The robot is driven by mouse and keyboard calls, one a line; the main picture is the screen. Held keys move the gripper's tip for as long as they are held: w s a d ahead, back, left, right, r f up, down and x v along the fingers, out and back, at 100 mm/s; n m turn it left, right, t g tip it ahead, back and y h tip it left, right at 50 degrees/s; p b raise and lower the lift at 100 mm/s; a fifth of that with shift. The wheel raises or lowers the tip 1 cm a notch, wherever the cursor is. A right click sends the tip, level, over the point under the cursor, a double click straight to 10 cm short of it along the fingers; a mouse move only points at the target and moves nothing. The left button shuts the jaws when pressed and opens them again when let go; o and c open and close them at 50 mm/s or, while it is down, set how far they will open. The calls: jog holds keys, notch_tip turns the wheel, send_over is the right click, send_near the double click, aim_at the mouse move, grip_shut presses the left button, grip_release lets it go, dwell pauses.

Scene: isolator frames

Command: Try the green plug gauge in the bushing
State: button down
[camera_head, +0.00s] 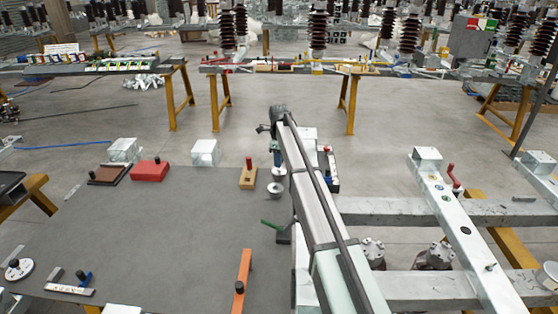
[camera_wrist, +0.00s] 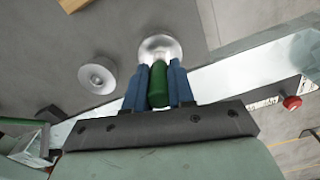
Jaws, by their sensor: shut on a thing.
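My gripper (camera_wrist: 158,88) has blue fingers shut on the green plug gauge (camera_wrist: 158,84), whose green handle stands between them. Past the gauge's far end in the wrist view is a shiny round metal piece (camera_wrist: 160,46), which looks like the bushing; the gauge overlaps its near edge. I cannot tell whether the gauge touches or enters it. A second round metal piece with a raised centre (camera_wrist: 97,75) lies to the left, apart from the fingers. In the head view my gripper (camera_head: 277,160) points down over the right part of the grey table, close above the metal pieces (camera_head: 275,188).
On the grey table (camera_head: 160,235), a wooden block with a red knob (camera_head: 248,178) stands just left of my gripper. A green lever (camera_head: 271,224) and an orange bar (camera_head: 243,275) are nearer. A red block (camera_head: 150,171) is farther left. The table's middle is clear.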

jog(key=shift+r, duration=0.15)
dwell(0.3)
jog(key=shift+r, duration=3.6)
